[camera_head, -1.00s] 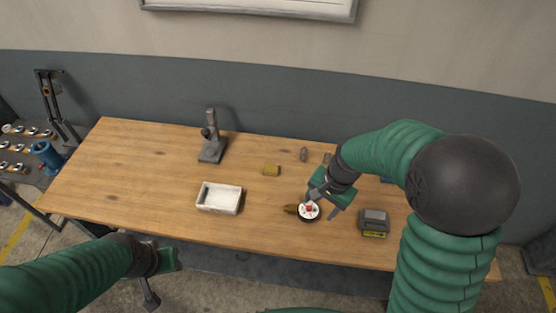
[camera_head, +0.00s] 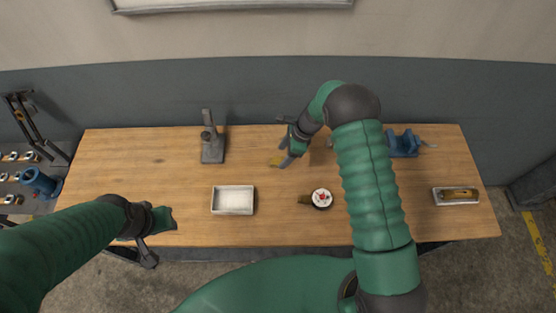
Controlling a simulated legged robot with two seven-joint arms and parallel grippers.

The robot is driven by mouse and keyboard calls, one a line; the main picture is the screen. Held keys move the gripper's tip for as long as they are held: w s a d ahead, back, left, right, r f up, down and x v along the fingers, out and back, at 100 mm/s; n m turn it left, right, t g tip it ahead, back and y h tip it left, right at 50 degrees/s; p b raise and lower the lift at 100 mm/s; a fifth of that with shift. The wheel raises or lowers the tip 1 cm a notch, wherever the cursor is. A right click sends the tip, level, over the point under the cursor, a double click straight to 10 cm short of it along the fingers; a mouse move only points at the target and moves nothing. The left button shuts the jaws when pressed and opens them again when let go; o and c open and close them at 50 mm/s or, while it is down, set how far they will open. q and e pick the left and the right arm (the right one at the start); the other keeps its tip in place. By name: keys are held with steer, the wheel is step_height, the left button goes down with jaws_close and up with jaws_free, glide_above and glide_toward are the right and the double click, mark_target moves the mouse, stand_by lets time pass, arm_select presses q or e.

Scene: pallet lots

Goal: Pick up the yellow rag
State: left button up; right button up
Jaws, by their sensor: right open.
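The yellow rag (camera_head: 275,162) is a small, flat, mustard-coloured piece lying on the wooden table behind the white tray. My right gripper (camera_head: 284,142) is open above the back middle of the table. One of its fingers is right beside the rag in the picture and partly covers its right side. I cannot tell whether they touch. My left gripper (camera_head: 158,238) is open and empty in front of the table's front edge at the left, far from the rag.
The wooden table (camera_head: 130,170) holds a white tray (camera_head: 233,211), a grey stand (camera_head: 212,148), a round dish with a brown handle (camera_head: 321,199), a blue vise (camera_head: 403,144) and a tray with a brown item (camera_head: 439,196). The table's left part is clear.

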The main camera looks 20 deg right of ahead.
mark_target(277, 160)
steer(key=a+f, duration=0.2)
steer(key=f, duration=0.1)
steer(key=shift+w+a, duration=0.2)
steer(key=shift+w, duration=0.1)
steer(key=shift+d+f, duration=0.1)
steer(key=shift+d, duration=0.35)
steer(key=c, duration=0.9)
steer(key=shift+a, duration=0.1)
jaws_close()
steer(key=shift+a, duration=0.15)
